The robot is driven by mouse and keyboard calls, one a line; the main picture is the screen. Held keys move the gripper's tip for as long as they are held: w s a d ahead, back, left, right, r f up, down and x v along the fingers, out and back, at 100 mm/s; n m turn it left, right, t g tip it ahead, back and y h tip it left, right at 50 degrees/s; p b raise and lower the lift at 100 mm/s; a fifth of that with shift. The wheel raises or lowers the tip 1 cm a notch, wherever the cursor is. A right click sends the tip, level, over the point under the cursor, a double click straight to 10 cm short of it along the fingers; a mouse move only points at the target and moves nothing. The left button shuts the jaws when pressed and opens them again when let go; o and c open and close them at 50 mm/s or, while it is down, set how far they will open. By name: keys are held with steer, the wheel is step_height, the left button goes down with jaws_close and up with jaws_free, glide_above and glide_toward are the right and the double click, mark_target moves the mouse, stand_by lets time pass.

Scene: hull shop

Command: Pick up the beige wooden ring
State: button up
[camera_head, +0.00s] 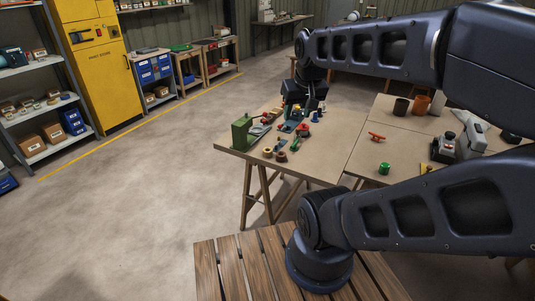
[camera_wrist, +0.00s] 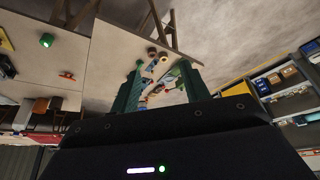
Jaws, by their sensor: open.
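A small beige ring (camera_head: 268,152), which looks like the wooden ring, lies near the front edge of the left worktable (camera_head: 325,165). A darker brown ring (camera_head: 281,157) lies right beside it. In the wrist view the beige ring (camera_wrist: 163,57) and the brown ring (camera_wrist: 152,51) show small and far off, beyond the fingertips. My gripper (camera_wrist: 160,68) is open with its two green fingers apart and nothing between them. In the head view my gripper (camera_head: 302,108) is above the back part of the table, behind the rings, and partly hidden by the dark wrist.
A green box-like tool (camera_head: 241,133) stands left of the rings. Several small coloured parts lie behind them. The right table holds a green cylinder (camera_head: 384,168), a red-orange part (camera_head: 376,136) and a grey machine (camera_head: 468,133). A slatted wooden surface (camera_head: 245,268) is in front. The floor left is clear.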

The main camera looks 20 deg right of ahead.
steer(key=o, duration=0.4)
steer(key=shift+o, duration=0.2)
steer(key=shift+w, duration=0.1)
steer(key=n+g+h, duration=0.5)
steer(key=n, duration=1.3)
glide_above(269, 151)
steer(key=a, duration=0.5)
step_height(269, 151, down, 31)
steer(key=shift+x, duration=5.35)
